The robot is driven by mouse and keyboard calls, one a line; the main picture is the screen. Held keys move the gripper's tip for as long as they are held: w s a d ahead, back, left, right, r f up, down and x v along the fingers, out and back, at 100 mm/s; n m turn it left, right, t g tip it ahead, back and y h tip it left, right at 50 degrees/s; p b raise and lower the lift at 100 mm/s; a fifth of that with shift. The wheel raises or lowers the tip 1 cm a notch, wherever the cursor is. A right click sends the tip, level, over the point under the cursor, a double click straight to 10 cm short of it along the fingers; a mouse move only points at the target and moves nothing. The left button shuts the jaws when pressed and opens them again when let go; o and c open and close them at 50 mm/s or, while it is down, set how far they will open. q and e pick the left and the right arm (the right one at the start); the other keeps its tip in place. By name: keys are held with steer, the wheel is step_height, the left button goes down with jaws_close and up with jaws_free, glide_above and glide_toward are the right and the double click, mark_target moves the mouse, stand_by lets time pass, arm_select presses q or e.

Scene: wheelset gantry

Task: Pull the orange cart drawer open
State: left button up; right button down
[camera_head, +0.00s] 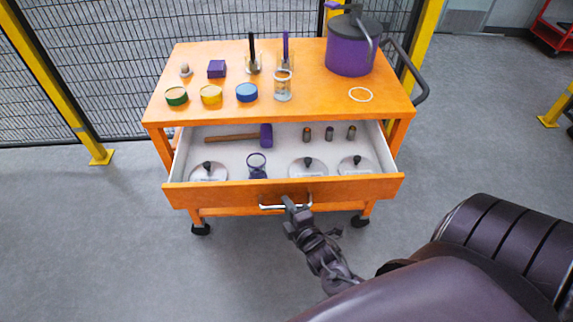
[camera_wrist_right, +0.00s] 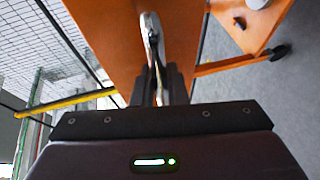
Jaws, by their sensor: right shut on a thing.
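The orange cart (camera_head: 330,110) stands in front of me. Its drawer (camera_head: 230,194) is pulled out toward me, with the white inside showing. A silver bar handle (camera_head: 270,207) is on the middle of the drawer front. My right gripper (camera_head: 290,204) is shut on the handle, near its right part. In the right wrist view the gripper fingers (camera_wrist_right: 160,88) close around the handle (camera_wrist_right: 152,35) against the orange front. My left gripper is not in view.
In the drawer lie a mallet (camera_head: 235,136), several lids (camera_head: 308,167) and small cylinders. On the cart top stand a purple pot (camera_head: 352,48), jars and small tins. A mesh fence (camera_head: 90,60) with yellow posts is behind. The floor around the cart is clear.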

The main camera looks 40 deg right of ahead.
steer(key=s+a+p, duration=0.2)
steer(key=s+a, duration=0.1)
steer(key=s, duration=0.2)
steer(key=shift+s, duration=0.15)
steer(key=shift+a, duration=0.1)
steer(key=c, duration=1.5)
jaws_free()
steer(key=shift+o, duration=0.2)
steer(key=v, duration=0.7)
steer(key=shift+s, duration=0.4)
